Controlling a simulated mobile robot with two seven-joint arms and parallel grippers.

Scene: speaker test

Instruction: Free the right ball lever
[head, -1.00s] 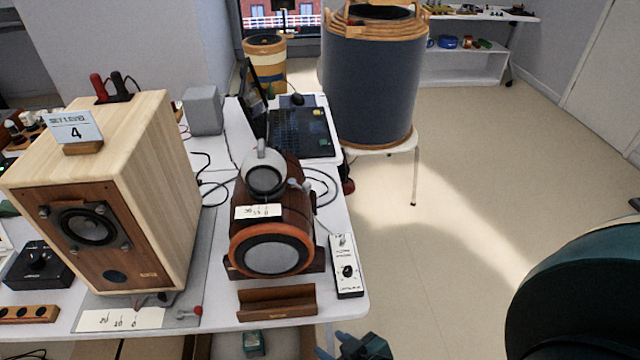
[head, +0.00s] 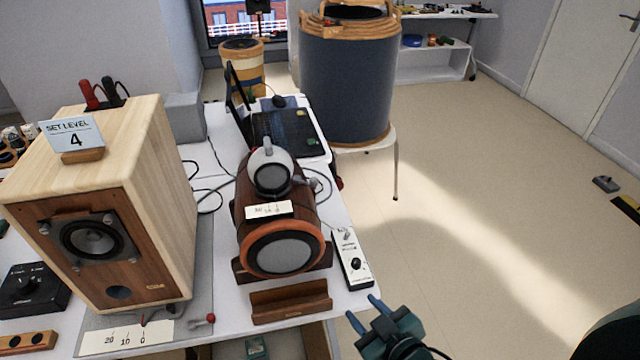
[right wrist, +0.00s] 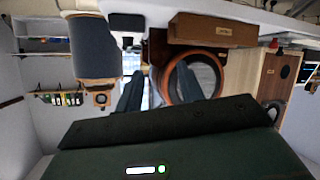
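A grey ball-shaped speaker (head: 270,172) sits on top of a brown wooden barrel speaker (head: 310,222) on the white table. A small grey lever (head: 311,183) sticks out at the ball's right side; I take it for the right ball lever. Its exact setting is too small to tell. My right gripper (head: 364,312) is open and empty, low beside the table's front right corner, well apart from the lever. In the right wrist view its two fingers (right wrist: 160,72) are spread, with the barrel's orange ring (right wrist: 212,62) behind them, upside down. My left gripper is not in view.
A white control box (head: 352,258) lies right of the barrel, and a wooden rest (head: 290,300) lies in front. A large wooden speaker (head: 170,200) stands left. A laptop (head: 285,132) is behind. A big blue drum (head: 345,85) stands on a stool.

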